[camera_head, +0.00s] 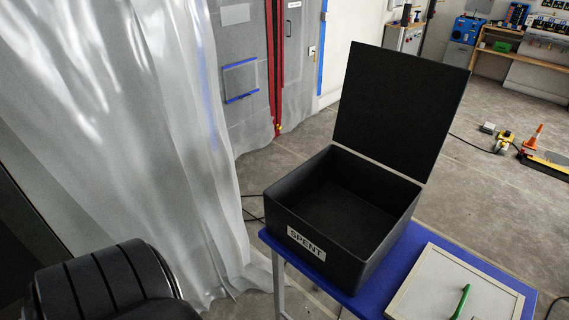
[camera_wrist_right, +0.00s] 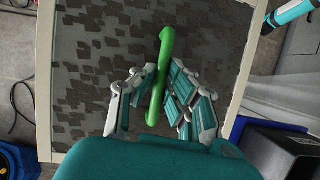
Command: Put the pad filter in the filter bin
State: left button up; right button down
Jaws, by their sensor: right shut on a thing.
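In the right wrist view, my right gripper (camera_wrist_right: 153,108) is shut on the green handle (camera_wrist_right: 160,72) of a framed pad filter. This pad filter (camera_wrist_right: 90,60) has a cream frame and a grey face covered in dark patches. The filter bin (camera_head: 310,262) is a black box labelled SPENT, with its lid (camera_head: 398,105) raised. It stands on a blue table in the head view, and its visible inside looks empty. My right gripper and the dark pad do not clearly show in the head view. My left gripper is in neither view.
A pale framed panel (camera_head: 425,285) with a green handle lies on the blue table (camera_head: 345,298), right of the bin. A translucent plastic curtain (camera_head: 130,120) hangs at the left. Bare concrete floor (camera_head: 480,190) lies beyond the table. An orange cone (camera_head: 533,136) stands far right.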

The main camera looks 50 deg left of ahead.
aim_at(339, 229)
jog(key=l+u, duration=0.3)
jog(key=u, duration=0.15)
jog(key=l+u, duration=0.3)
jog(key=u, duration=0.15)
jog(key=k+l+u, duration=0.1)
jog(key=l+u, duration=0.2)
jog(key=u, duration=0.15)
jog(key=k+l+u, duration=0.15)
jog(key=u, duration=0.3)
jog(key=k+l+u, duration=0.15)
jog(key=u, duration=0.3)
jog(key=i, duration=0.45)
jog(key=i+l+u, duration=0.1)
jog(key=i, duration=0.35)
